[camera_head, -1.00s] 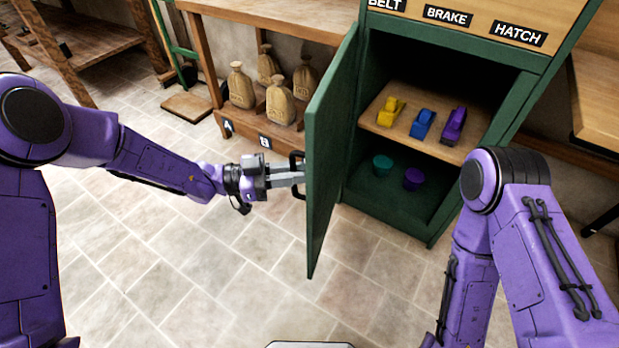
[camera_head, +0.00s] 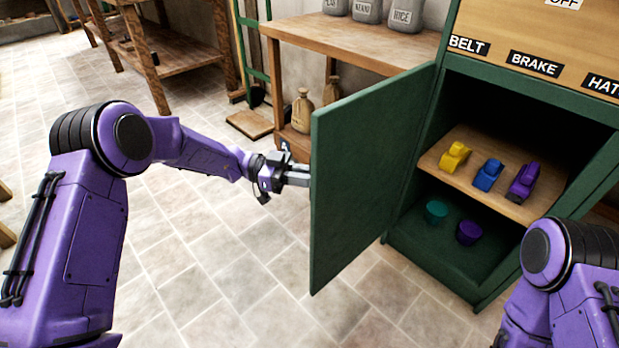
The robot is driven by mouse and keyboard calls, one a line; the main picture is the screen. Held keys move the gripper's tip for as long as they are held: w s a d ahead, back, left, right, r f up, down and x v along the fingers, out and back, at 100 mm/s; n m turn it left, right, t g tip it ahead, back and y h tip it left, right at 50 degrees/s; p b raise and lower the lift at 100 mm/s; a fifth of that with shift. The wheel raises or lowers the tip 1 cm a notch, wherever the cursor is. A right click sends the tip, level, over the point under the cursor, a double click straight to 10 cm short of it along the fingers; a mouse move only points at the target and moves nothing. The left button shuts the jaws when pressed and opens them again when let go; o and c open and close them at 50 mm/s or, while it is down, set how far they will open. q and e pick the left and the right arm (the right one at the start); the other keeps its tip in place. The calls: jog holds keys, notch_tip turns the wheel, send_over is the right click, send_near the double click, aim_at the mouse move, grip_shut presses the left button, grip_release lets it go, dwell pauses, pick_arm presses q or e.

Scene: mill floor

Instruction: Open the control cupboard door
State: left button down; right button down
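The green control cupboard (camera_head: 470,280) stands at the right with its door (camera_head: 365,175) swung wide open to the left. The door's inner face is toward me and its handle is hidden behind it. My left gripper (camera_head: 299,177) is at the door's free edge on the outer side. Its fingertips pass behind the door, so I cannot see whether they hold the handle. My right arm shows at the lower right, but its gripper is outside the picture.
A wooden bench (camera_head: 350,42) with tins is behind the door. The tiled floor in front is clear.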

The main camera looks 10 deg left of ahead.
pick_arm(q)
jog(key=shift+w+d+r, duration=0.1)
jog(key=shift+d+r, duration=0.1)
jog(key=shift+r, duration=0.1)
jog(key=c, duration=1.2)
grip_release()
jog(key=shift+w+d, duration=0.1)
jog(key=shift+d+f, duration=0.1)
jog(key=shift+f, duration=0.05)
jog(key=shift+a+f, duration=0.1)
jog(key=shift+a, duration=0.15)
jog(key=a+p, duration=0.1)
jog(key=a, duration=0.9)
jog(key=shift+a, duration=0.3)
